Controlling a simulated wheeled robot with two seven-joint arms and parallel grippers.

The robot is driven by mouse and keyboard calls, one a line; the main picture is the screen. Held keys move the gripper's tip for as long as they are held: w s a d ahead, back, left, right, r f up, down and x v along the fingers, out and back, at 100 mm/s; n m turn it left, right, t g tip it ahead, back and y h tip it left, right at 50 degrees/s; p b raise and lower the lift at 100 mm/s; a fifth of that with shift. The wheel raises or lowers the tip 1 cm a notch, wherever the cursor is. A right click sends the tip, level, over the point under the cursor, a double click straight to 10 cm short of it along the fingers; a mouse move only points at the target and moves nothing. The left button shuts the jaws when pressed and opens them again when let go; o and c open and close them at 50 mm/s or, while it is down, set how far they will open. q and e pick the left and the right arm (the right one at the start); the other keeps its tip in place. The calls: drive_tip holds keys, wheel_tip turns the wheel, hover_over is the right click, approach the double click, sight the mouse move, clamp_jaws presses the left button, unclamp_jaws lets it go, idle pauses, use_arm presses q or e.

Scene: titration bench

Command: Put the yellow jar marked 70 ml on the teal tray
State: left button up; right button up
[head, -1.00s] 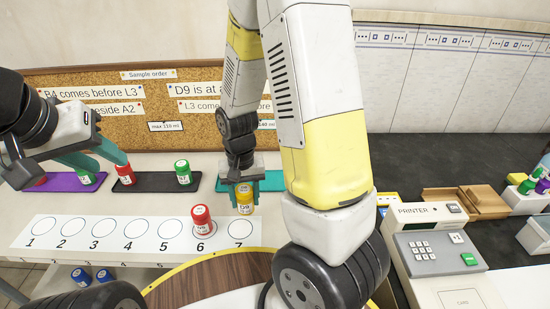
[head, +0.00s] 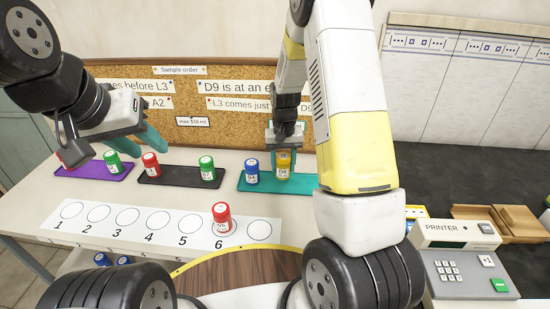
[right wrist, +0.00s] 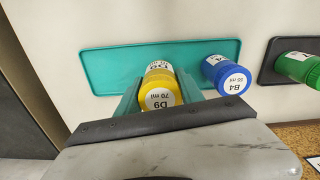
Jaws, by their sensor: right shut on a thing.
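The yellow jar (head: 283,165), labelled D9 and 70 ml in the right wrist view (right wrist: 159,90), is between the fingers of my right gripper (head: 284,150). The gripper is shut on it from above. The jar is upright at the teal tray (head: 318,186), within the tray's outline. I cannot tell whether its base touches the tray. A blue jar (head: 252,172), marked B4 (right wrist: 228,76), stands on the same tray just left of the yellow one. My left gripper (head: 148,143) is open and empty above the purple and black trays.
A red jar (head: 221,218) stands on circle 6 of the numbered strip (head: 142,236); the other circles are empty. Red and green jars stand on the purple tray (head: 90,169) and black tray (head: 180,175). A printer (head: 452,237) is at right.

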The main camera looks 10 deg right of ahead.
sight(283, 172)
drive_tip(key=shift+w+d+f, duration=0.15)
drive_tip(key=shift+w+f, duration=0.15)
drive_tip(key=shift+f, duration=1.5)
drive_tip(key=o, duration=1.4)
drive_tip(key=shift+f, duration=0.15)
